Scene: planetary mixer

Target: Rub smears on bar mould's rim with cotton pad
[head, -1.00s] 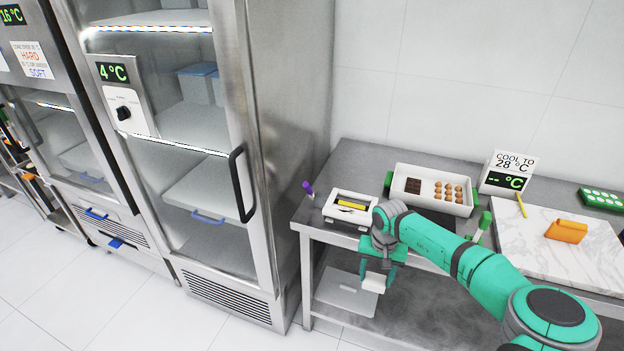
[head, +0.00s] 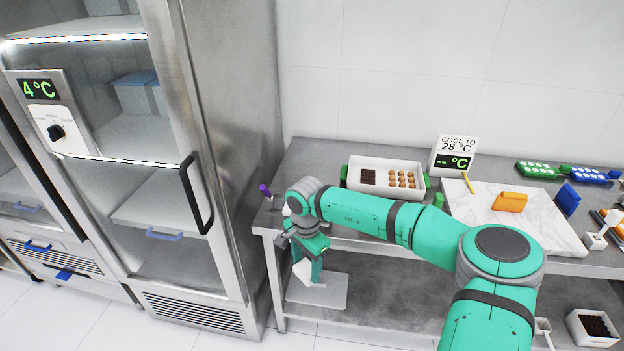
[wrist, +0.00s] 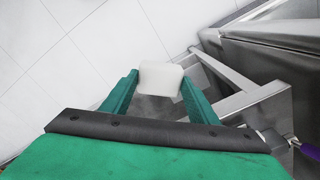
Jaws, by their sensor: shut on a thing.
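My gripper (head: 308,262) is shut on a white cotton pad (head: 302,271), held in the air in front of the bench's left end. In the wrist view the pad (wrist: 160,77) sits between the two green fingertips (wrist: 158,88) with its flat face showing. I cannot tell which thing is the bar mould. A green mould (head: 537,170) and a blue mould (head: 592,175) with pale cavities lie far off at the back right. The white holder with a yellow piece, seen earlier at the bench's left end, is now hidden behind my arm. No smears can be made out.
A steel bench (head: 330,155) carries a white tray of chocolates (head: 388,165), a sign, and a marble slab (head: 480,215) with an orange tool (head: 510,202). A purple-handled tool (head: 265,190) stands at its left edge. A tall fridge (head: 230,130) stands left; floor before it is free.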

